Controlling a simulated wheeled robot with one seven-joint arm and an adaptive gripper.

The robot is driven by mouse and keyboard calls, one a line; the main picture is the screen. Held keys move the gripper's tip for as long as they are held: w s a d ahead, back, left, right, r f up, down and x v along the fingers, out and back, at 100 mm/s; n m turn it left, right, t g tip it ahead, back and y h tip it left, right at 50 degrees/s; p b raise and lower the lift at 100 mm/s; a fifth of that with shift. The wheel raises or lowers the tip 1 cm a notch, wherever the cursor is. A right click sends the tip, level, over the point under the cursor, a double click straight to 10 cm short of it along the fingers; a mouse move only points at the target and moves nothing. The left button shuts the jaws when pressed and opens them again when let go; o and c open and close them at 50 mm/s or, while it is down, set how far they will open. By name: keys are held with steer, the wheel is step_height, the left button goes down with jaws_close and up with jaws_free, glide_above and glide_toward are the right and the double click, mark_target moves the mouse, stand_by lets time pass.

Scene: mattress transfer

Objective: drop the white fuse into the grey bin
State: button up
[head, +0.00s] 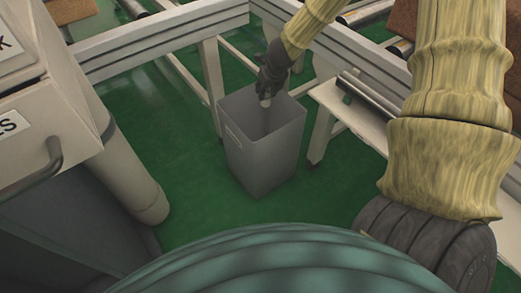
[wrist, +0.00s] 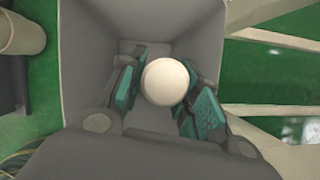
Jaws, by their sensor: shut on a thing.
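The white fuse shows in the wrist view (wrist: 167,82) as a round pale end between the two fingers of my gripper (wrist: 160,90). In the wrist view the bin's walls (wrist: 95,40) surround the fingers and fuse. The bin's bottom is partly hidden by my gripper.
White conveyor frames (head: 150,45) stand behind the bin, with a white leg (head: 318,132) close to its right. A beige cabinet (head: 45,140) with a handle is at the left. Green floor (head: 190,185) is clear in front of the bin.

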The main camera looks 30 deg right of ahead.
mark_target(266, 100)
steer(key=shift+f+b, duration=2.2)
steer(key=shift+f, duration=0.2)
steer(key=o, duration=1.2)
steer(key=shift+c, duration=0.2)
steer(key=v, duration=1.2)
